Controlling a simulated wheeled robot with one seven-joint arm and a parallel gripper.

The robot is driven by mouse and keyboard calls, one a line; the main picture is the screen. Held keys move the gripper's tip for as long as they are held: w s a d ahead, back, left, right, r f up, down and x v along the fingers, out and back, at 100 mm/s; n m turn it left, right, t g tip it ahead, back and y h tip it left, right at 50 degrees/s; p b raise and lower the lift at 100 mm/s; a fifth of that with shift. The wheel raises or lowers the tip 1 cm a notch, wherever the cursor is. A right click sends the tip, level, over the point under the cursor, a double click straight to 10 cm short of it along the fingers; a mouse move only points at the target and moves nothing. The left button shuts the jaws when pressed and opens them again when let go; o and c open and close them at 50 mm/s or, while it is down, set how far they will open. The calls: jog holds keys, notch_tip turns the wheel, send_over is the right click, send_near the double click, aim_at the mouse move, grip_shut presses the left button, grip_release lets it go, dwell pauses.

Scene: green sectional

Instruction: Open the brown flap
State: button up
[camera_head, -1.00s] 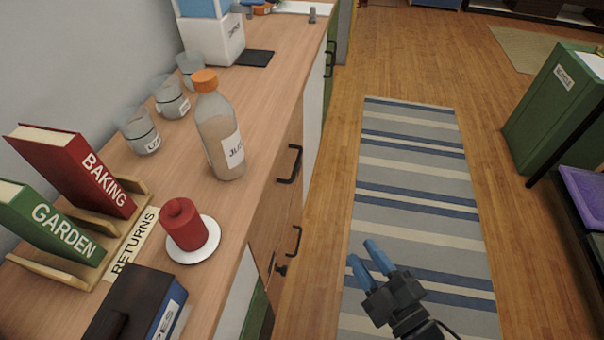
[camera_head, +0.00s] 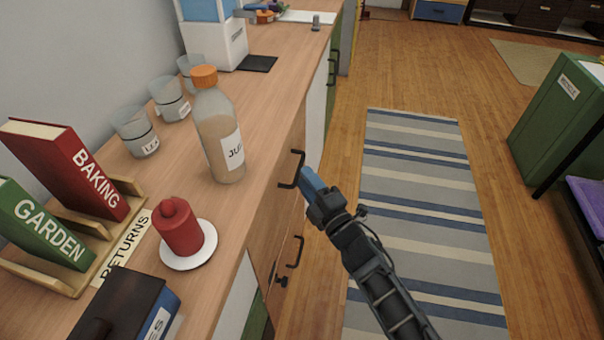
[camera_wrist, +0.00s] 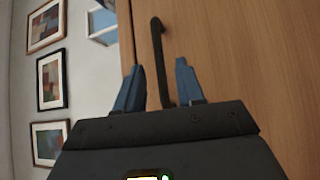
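The brown flap (camera_head: 280,204) is a wood-brown front on the side of the counter, seen steeply from above. It appears shut. A dark bar handle (camera_head: 291,169) stands out from its upper part. My gripper (camera_head: 307,177) is right beside this handle, blue fingers pointing at it. In the wrist view the flap (camera_wrist: 235,60) fills the right side, and the handle (camera_wrist: 160,55) runs up between my two spread fingers (camera_wrist: 160,68). The fingers are open; I cannot tell whether either touches the handle.
A second dark handle (camera_head: 296,252) sits lower on the counter front. A juice bottle (camera_head: 219,135) and a red candle-like object on a white plate (camera_head: 190,258) stand near the counter's edge. A striped rug (camera_head: 420,200) leaves clear floor to the right; a green cabinet (camera_head: 555,110) stands beyond.

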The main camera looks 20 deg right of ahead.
jog(key=shift+w+a+r, duration=0.1)
jog(key=shift+w+a, duration=0.05)
jog(key=shift+w, duration=0.6)
jog(key=shift+w+a+r, duration=0.1)
jog(key=shift+w, duration=0.6)
grip_shut()
